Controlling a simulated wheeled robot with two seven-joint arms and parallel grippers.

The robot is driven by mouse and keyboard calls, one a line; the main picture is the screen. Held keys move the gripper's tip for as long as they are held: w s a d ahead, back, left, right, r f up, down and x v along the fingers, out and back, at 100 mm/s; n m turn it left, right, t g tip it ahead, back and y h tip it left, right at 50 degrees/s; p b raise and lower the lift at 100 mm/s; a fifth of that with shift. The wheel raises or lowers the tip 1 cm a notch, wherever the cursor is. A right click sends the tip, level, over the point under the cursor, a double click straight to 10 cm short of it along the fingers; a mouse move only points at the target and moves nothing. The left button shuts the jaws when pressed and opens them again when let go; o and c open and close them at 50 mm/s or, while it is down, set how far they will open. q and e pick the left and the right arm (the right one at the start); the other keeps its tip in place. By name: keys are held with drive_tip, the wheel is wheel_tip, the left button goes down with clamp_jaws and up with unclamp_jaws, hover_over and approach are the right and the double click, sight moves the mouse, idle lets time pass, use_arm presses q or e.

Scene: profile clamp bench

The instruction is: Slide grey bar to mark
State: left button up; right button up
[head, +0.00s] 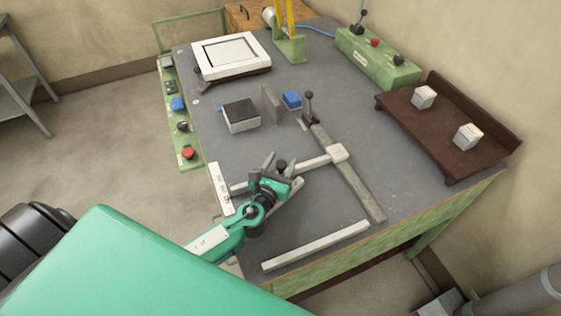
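My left gripper (274,166) is over the bench's front left, above a light grey bar (313,163). The bar shows on both sides of the gripper, and its right end meets a pale block (339,152) on a darker grey rail (350,180). The gripper hides the bar's middle, and I cannot tell whether its fingers touch the bar or are closed. A second light bar (316,246) lies along the front edge. A white strip with writing (221,188) lies at the left edge; I cannot tell whether it carries the mark. My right gripper is not in view.
A black-topped block (240,115), an upright grey plate (271,104) and a blue block (292,99) stand behind the gripper. A lever (309,105) rises at the rail's far end. A brown tray (444,132) holds two pale blocks at right. The bench right of the rail is clear.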

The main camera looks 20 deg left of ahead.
use_arm(q)
drive_tip(key=s+b, duration=0.1)
drive_tip(key=s, duration=0.3)
drive_tip(key=s+b, duration=0.1)
drive_tip(key=s, duration=0.3)
drive_tip(key=s+b, duration=0.1)
drive_tip(key=s, duration=0.3)
drive_tip(key=shift+s+d+f, duration=0.15)
drive_tip(key=shift+d, duration=0.15)
drive_tip(key=shift+s+b, duration=0.4)
drive_tip(key=shift+s, duration=0.35)
